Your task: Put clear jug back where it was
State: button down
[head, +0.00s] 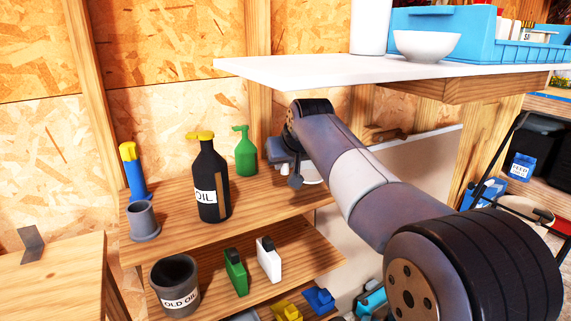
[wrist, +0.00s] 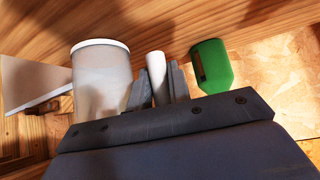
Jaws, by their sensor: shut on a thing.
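The clear jug shows in the wrist view as a pale, cloudy cylinder (wrist: 100,82) with a white rim and a white handle. The handle stands between the two fingers of my gripper (wrist: 157,85), which is shut on it. In the head view only a pale piece of the jug (head: 312,174) shows behind my gripper (head: 292,177), at the right end of the upper wooden shelf (head: 270,207). My wrist hides most of it there. I cannot tell whether its base touches the shelf.
A green bottle (head: 245,152) stands just left of my gripper and also shows in the wrist view (wrist: 211,66). A black oil bottle (head: 210,185), a blue bottle (head: 133,172) and a grey cup (head: 144,222) stand farther left. A white tabletop (head: 300,70) overhangs my arm.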

jog(key=c, duration=1.8)
grip_release()
jog(key=shift+f, duration=0.15)
jog(key=o, duration=0.5)
jog(key=shift+r, duration=0.35)
jog(key=s+d, duration=0.1)
jog(key=s, duration=0.3)
jog(key=s+d, duration=0.2)
jog(key=s, duration=0.2)
jog(key=s+d+p, duration=0.1)
jog(key=s+d, duration=0.1)
jog(key=s, duration=0.2)
jog(key=shift+r, duration=0.25)
